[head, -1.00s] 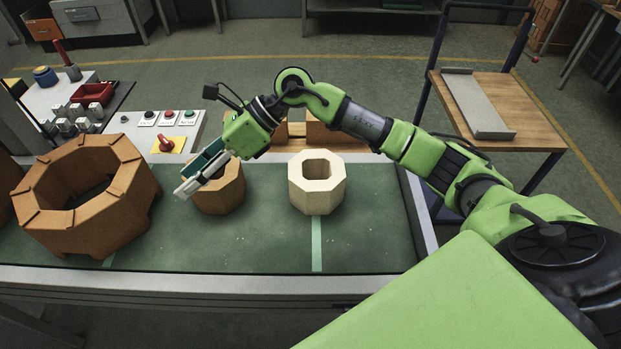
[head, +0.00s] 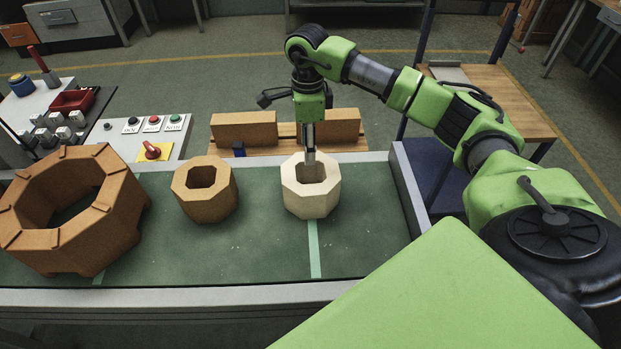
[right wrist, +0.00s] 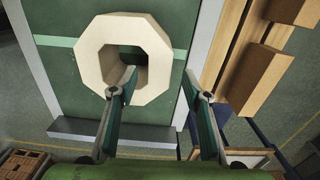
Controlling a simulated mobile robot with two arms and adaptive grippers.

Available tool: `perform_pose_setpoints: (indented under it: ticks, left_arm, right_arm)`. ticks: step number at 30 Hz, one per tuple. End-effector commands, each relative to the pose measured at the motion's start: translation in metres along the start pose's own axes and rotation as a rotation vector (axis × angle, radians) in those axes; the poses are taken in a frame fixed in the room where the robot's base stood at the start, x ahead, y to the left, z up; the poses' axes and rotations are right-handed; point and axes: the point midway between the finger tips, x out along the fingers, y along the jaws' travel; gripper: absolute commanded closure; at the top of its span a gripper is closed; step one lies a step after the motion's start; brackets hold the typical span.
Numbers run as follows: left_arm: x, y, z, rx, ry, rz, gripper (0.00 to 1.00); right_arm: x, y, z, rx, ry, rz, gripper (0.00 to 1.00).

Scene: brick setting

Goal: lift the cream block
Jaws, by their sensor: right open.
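The cream block (head: 312,204) is an eight-sided ring with a square hole, standing on the green belt (head: 255,245) across the pale green stripe. It also shows in the right wrist view (right wrist: 90,62). My right gripper (head: 309,158) points down at the block's far side in the head view. In the right wrist view the right gripper (right wrist: 160,78) is open, with one finger over the hole and the other outside the block, beyond its wall. I cannot tell how deep the fingertips reach. No grip on the block shows. My left gripper is not in view.
A smaller brown ring block (head: 207,203) stands left of the cream one, and a large brown ring (head: 110,225) is further left. Brown bricks (head: 244,130) lie on a wooden board behind the belt. A control panel (head: 150,140) is at back left. The belt's front is clear.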

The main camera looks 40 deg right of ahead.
Motion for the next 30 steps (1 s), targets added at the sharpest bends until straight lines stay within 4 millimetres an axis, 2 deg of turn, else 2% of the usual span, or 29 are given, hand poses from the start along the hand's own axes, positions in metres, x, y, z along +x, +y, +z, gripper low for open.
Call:
perform_pose_setpoints:
  ticks: [8,11,15,24,25,29,30]
  left_arm:
    - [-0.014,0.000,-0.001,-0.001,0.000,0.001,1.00]
    - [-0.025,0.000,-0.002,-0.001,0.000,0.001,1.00]
    - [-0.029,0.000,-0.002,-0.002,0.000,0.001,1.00]
    - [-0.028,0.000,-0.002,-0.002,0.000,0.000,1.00]
    - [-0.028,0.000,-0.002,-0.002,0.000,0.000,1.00]
    - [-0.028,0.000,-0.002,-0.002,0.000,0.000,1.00]
    - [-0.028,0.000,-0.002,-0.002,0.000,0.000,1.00]
  right_arm:
    - [0.021,0.001,0.000,-0.002,0.000,0.004,0.56]
    - [0.036,0.001,-0.001,0.000,0.001,0.005,0.56]
    - [0.056,0.001,0.000,-0.001,-0.001,0.002,0.56]
    - [0.063,0.000,0.000,-0.001,-0.002,-0.001,0.56]
    - [0.063,0.000,0.000,-0.001,-0.002,-0.001,0.61]
    - [0.063,0.000,0.000,-0.001,-0.002,-0.001,0.95]
    - [0.062,0.000,0.000,-0.001,-0.002,-0.001,1.00]
